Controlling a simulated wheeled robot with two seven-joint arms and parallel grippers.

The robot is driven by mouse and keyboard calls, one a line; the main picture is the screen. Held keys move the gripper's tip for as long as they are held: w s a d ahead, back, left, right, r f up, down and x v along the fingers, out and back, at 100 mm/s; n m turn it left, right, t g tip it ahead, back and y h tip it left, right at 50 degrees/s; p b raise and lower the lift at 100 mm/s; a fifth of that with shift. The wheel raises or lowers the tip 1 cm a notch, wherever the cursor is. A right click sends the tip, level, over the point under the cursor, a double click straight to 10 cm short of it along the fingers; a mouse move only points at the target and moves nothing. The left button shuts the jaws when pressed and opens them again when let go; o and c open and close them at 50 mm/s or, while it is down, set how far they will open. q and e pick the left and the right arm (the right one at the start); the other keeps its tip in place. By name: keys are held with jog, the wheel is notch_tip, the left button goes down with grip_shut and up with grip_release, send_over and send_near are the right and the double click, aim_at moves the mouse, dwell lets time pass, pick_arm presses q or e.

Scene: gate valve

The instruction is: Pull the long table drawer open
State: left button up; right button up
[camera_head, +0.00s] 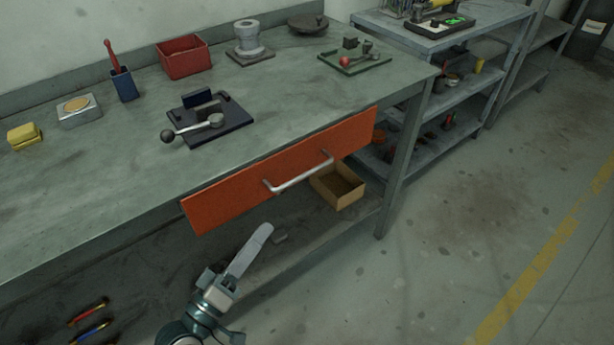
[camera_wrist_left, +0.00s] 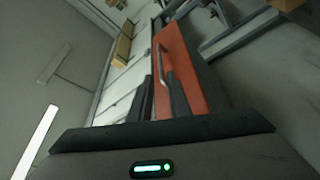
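The long drawer has an orange front (camera_head: 235,190) under the front edge of the grey workbench, and looks closed, about flush with that edge. A silver bar handle (camera_head: 298,176) is on its middle. My left gripper (camera_head: 262,234) is below and in front of the drawer, apart from the handle, its fingers pointing up toward it. In the left wrist view, the two dark fingers (camera_wrist_left: 160,78) have a gap with orange showing between them. The handle (camera_wrist_left: 163,53) appears just beyond the tips there, with the orange front (camera_wrist_left: 185,70) beside it. My right gripper is out of view.
On the bench top stand a dark fixture with a lever (camera_head: 210,120), a red bin (camera_head: 183,57) and a green tray (camera_head: 355,63). An open cardboard box (camera_head: 337,186) sits on the lower shelf under the drawer. Floor to the right is free.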

aim_at(306, 174)
pick_arm(q)
jog(key=shift+w+d, duration=0.1)
